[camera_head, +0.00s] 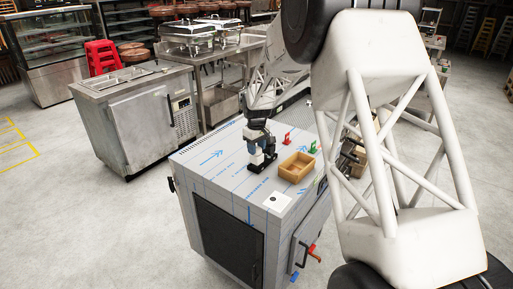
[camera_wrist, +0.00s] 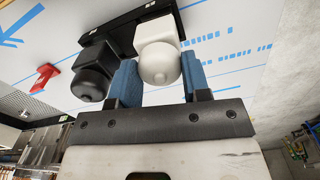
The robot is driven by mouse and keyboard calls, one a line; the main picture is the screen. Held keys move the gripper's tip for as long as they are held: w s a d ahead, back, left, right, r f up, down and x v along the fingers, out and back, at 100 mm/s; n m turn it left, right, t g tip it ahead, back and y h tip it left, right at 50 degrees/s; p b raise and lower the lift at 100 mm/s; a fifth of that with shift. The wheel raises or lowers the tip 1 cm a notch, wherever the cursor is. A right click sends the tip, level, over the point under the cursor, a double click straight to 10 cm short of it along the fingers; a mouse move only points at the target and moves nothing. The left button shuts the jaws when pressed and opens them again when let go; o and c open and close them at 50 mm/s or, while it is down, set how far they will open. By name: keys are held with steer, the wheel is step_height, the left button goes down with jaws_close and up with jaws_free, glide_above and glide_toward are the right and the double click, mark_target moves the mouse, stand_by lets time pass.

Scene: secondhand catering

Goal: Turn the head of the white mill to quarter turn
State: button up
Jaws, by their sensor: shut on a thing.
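I cannot make out a quarter-turn mark on the head. In the head view my gripper (camera_head: 259,149) is over the counter top (camera_head: 215,172), and the mills are small and mostly hidden there.
A wooden tray (camera_head: 291,175) is to the right of my gripper on the counter. A red piece (camera_head: 287,138) and a green piece (camera_head: 312,147) stand behind it. A white card with a dark spot (camera_head: 277,201) lies near the front edge. The counter's left side is clear.

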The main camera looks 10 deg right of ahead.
mark_target(257, 148)
steer(key=shift+m, duration=0.4)
steer(key=o, duration=0.9)
steer(key=shift+r, duration=0.1)
steer(key=shift+r, duration=3.8)
